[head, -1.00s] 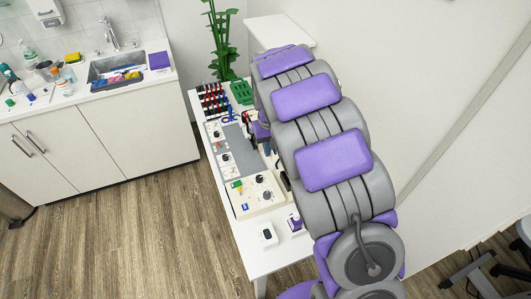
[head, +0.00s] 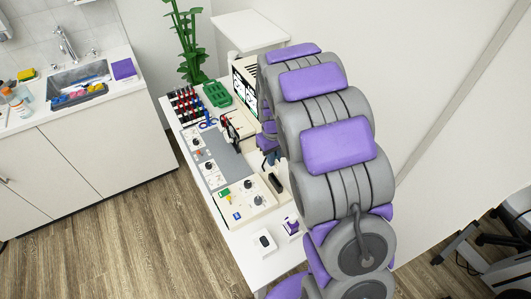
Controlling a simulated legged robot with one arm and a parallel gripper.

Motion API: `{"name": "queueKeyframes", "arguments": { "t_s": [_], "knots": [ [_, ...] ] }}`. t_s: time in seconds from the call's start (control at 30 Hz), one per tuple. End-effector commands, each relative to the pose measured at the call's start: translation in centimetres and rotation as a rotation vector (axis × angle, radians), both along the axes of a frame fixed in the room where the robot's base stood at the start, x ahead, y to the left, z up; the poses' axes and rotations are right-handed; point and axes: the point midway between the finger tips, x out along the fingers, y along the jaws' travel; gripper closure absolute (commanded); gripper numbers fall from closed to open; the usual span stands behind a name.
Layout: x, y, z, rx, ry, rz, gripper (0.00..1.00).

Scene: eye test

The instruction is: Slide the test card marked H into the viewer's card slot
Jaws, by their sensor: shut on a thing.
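My gripper (head: 270,157) shows only as a small dark part at the far end of my grey and purple arm, low over the right side of the white table (head: 225,238). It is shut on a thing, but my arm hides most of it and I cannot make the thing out. A beige box with a dark screen bearing white and green shapes (head: 245,90) stands at the back of the table, left of my arm; it looks like the viewer. Its card slot cannot be made out. No letter H is readable in the head view.
A panel with knobs (head: 245,201), a green tray (head: 217,94), a rack of coloured items (head: 186,105) and a red and black item (head: 231,127) crowd the table. A small white device (head: 264,242) lies near the front. A sink (head: 78,78) is at left. The floor (head: 120,220) between is clear.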

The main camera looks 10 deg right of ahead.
Motion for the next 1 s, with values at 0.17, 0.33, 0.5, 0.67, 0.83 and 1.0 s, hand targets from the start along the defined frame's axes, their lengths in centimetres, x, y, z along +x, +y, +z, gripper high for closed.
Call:
{"name": "queueKeyframes", "arguments": {
  "t_s": [0.17, 0.33, 0.5, 0.67, 0.83, 1.0],
  "knots": [
    [-0.1, -0.1, -0.7, 0.001, 0.001, 0.000, 1.00],
    [-0.1, 0.9, -2.0, -0.009, 0.003, 0.002, 1.00],
    [-0.1, 1.3, -3.6, -0.014, 0.003, 0.002, 1.00],
    [-0.1, 0.7, -4.7, -0.008, 0.001, 0.000, 1.00],
    [0.0, 0.0, -5.0, -0.001, 0.000, -0.001, 1.00],
    [0.0, 0.3, -5.0, -0.004, 0.000, -0.001, 1.00]
  ]
}}
